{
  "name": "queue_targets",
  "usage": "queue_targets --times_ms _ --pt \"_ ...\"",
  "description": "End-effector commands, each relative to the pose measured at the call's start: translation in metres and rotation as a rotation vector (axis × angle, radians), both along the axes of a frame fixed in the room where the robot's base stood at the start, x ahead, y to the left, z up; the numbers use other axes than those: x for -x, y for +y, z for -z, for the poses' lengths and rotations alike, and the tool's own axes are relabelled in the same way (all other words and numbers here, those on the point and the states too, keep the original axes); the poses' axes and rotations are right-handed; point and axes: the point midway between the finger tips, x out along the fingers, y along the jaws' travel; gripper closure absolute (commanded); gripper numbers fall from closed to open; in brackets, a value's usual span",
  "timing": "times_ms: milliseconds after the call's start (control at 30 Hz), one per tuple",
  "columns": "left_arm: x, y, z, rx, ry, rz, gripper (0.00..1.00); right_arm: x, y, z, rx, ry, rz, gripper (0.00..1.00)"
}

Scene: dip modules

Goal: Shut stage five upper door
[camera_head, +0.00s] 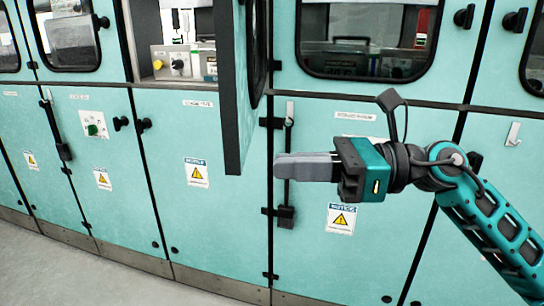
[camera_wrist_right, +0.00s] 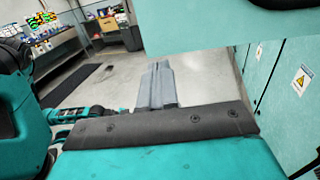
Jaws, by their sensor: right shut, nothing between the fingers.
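The open upper door (camera_head: 234,90) stands out from the cabinet front and shows nearly edge-on in the head view. Its hinge side is at the right of the open compartment (camera_head: 183,45). My right gripper (camera_head: 280,166) is shut and empty. It points left, near the door's lower right side in the picture; I cannot tell whether it touches the door. In the right wrist view, its shut fingers (camera_wrist_right: 158,70) point out over the floor, with a teal panel (camera_wrist_right: 215,22) above them, probably the door. My left gripper is not in view.
Closed upper doors with dark windows (camera_head: 365,40) flank the opening. Closed lower doors (camera_head: 205,180) bear warning labels, latches and knobs. The grey floor (camera_head: 70,270) in front is clear. A workbench (camera_wrist_right: 60,65) stands far off in the wrist view.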

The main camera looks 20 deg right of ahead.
Motion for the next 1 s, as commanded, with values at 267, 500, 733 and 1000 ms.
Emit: queue_targets --times_ms 267,500,733,1000 --pt "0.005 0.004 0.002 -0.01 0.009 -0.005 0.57 -0.009 0.026 -0.001 -0.002 0.0 -0.001 1.0" --pt "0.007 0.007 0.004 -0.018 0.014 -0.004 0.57 -0.011 0.029 0.0 -0.001 0.001 0.001 1.0" --pt "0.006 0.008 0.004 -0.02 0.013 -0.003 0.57 -0.01 0.029 0.0 0.0 0.001 0.001 1.0" --pt "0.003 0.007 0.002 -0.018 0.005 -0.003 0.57 -0.01 0.029 0.0 0.0 0.001 0.0 1.0"
